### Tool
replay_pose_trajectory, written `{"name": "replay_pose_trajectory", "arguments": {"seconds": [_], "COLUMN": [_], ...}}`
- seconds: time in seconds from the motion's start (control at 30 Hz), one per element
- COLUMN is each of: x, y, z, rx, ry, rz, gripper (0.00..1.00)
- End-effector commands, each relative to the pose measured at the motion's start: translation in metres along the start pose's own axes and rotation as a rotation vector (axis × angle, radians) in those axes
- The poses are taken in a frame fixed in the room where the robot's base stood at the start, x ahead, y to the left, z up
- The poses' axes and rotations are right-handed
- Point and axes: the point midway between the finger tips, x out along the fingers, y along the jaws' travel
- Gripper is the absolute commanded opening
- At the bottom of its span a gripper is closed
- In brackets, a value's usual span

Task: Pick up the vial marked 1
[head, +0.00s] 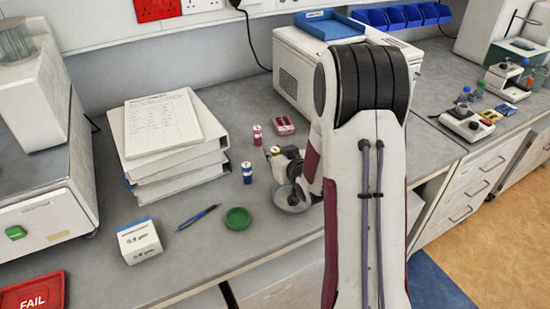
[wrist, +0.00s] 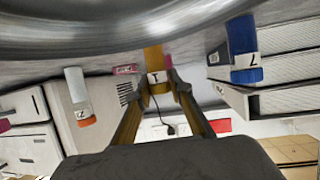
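The vial marked 1 (wrist: 155,72) is amber yellow with a white label and sits between my fingertips in the wrist view, which looks upside down. My gripper (wrist: 159,86) has a finger close against each side of it and looks shut on it. In the head view my gripper (head: 289,165) is low over the bench, and a yellow-capped vial (head: 275,151) shows beside it. Whether the vial's base touches the bench is not clear.
A blue vial marked 7 (wrist: 243,50) and a white vial with an orange cap (wrist: 78,97) stand nearby. In the head view are a pink vial (head: 257,134), a metal bowl (head: 284,200), a green dish (head: 237,218) and stacked binders (head: 178,165).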

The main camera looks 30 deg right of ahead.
Motion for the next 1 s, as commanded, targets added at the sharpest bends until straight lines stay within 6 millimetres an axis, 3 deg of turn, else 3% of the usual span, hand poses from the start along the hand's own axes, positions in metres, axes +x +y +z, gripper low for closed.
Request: {"name": "replay_pose_trajectory", "arguments": {"seconds": [0.57, 1.0], "x": [-0.002, -0.016], "y": [0.0, 0.0], "z": [-0.004, -0.039], "rx": [0.0, -0.002], "ry": [0.002, 0.004], "rz": [0.0, 0.0], "gripper": [0.02, 0.02]}}
